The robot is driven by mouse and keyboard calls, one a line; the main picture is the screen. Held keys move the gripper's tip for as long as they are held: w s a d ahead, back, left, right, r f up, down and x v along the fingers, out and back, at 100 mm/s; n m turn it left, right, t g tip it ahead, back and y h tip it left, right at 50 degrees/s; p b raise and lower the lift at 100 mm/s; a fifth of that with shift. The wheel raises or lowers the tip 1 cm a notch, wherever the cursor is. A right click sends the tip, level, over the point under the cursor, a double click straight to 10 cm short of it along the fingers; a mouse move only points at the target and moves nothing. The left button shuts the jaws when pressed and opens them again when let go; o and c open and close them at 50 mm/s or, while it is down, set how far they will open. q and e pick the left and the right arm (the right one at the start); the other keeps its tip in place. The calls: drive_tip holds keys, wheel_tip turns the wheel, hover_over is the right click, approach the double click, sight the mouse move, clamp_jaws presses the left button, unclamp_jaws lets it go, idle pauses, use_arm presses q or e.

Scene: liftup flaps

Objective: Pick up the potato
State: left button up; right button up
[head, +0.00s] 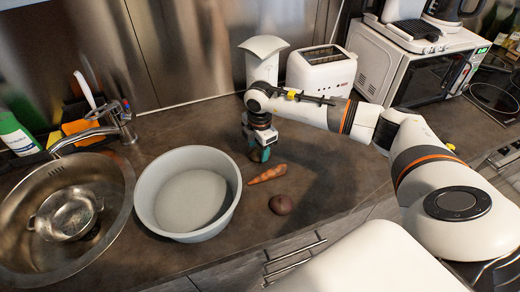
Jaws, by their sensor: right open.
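A small, round, reddish-brown potato (281,205) lies on the dark countertop, right of the large pale bowl. My right gripper (260,154) points down above the counter behind the potato, a short way up and left of it in the head view. It is open, with nothing seen between its fingers. The fingers are small and dark here, so their exact gap is hard to make out. An orange carrot (267,174) lies between the gripper and the potato. My left gripper is not in the head view.
The pale bowl (150,190) stands beside the metal sink (25,255), which holds a colander (66,213). A white toaster (322,70) and a microwave (415,70) stand at the back right. The counter (330,170) right of the potato is clear. A drawer handle (294,256) is at the front.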

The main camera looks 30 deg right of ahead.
sight(258, 150)
drive_tip(key=shift+f, duration=0.75)
drive_tip(key=c, duration=0.8)
drive_tip(key=shift+r, duration=0.15)
wheel_tip(258, 150, up, 10)
drive_tip(key=b, duration=0.2)
